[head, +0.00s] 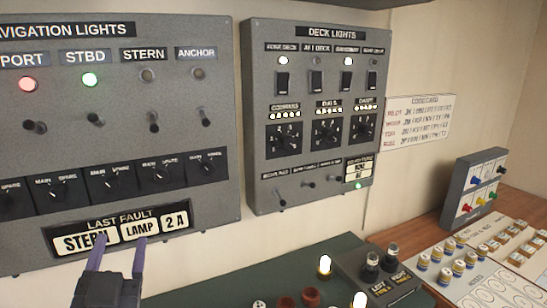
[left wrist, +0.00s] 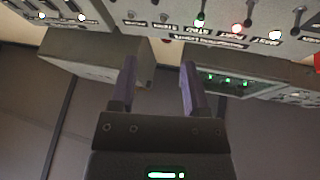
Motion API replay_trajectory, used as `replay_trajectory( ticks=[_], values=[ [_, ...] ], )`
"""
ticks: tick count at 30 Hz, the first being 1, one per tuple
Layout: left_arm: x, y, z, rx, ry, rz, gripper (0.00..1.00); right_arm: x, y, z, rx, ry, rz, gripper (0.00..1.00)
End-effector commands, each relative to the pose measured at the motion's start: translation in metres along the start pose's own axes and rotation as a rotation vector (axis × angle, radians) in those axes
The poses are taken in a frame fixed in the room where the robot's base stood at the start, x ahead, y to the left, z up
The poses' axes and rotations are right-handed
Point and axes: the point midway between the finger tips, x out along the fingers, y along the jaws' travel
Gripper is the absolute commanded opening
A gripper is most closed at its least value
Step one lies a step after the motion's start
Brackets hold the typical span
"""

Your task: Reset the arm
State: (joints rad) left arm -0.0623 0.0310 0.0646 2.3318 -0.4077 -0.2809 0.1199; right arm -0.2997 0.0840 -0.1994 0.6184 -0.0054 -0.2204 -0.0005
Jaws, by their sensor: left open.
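My left gripper (head: 116,258) is at the lower left of the head view, in front of the lower edge of the navigation lights panel (head: 222,128). Its two purple fingers point up and stand apart, with nothing between them. In the left wrist view the open fingers (left wrist: 160,80) also show empty, and the panels appear upside down at the top. A last fault plate (head: 165,222) reading STERN, LAMP, 2 A is just above and behind the fingers; I cannot tell whether they touch it. My right gripper is not in view.
The deck lights panel (head: 252,100) hangs to the right. Below it are a green surface (head: 215,290) with lit lamps and a black left/right box (head: 375,285). A grey switch box (head: 463,180) and boards of several small pieces (head: 490,290) sit at the right.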

Motion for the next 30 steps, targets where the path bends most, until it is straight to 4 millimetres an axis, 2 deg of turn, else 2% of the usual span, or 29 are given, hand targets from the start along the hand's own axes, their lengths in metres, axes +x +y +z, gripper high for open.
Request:
replay_trajectory(
  ticks=[5,8,11,14,19,23,26,27,30],
  values=[
    [-0.019,0.011,0.039,-0.027,-0.22,0.045,0.6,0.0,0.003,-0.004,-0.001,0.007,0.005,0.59],
    [-0.039,0.02,0.068,-0.04,-0.387,0.084,0.6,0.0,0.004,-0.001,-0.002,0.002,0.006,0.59],
    [-0.068,0.031,0.097,-0.051,-0.579,0.136,0.6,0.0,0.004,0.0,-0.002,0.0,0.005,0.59],
    [-0.103,0.042,0.122,-0.056,-0.78,0.197,0.6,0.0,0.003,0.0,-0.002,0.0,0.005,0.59],
    [-0.181,0.059,0.154,-0.049,-1.143,0.328,0.6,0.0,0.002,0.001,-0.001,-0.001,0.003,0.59],
    [-0.249,0.066,0.162,-0.029,-1.426,0.451,0.6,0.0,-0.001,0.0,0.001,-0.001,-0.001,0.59],
    [-0.302,0.067,0.157,-0.006,-1.64,0.558,0.6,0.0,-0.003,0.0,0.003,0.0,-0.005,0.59],
    [-0.309,0.075,0.185,-0.002,-1.646,0.556,0.6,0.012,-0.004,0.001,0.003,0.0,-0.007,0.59],
    [-0.33,0.091,0.238,0.006,-1.668,0.56,0.6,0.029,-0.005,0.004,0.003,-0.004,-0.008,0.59]
  ],
)
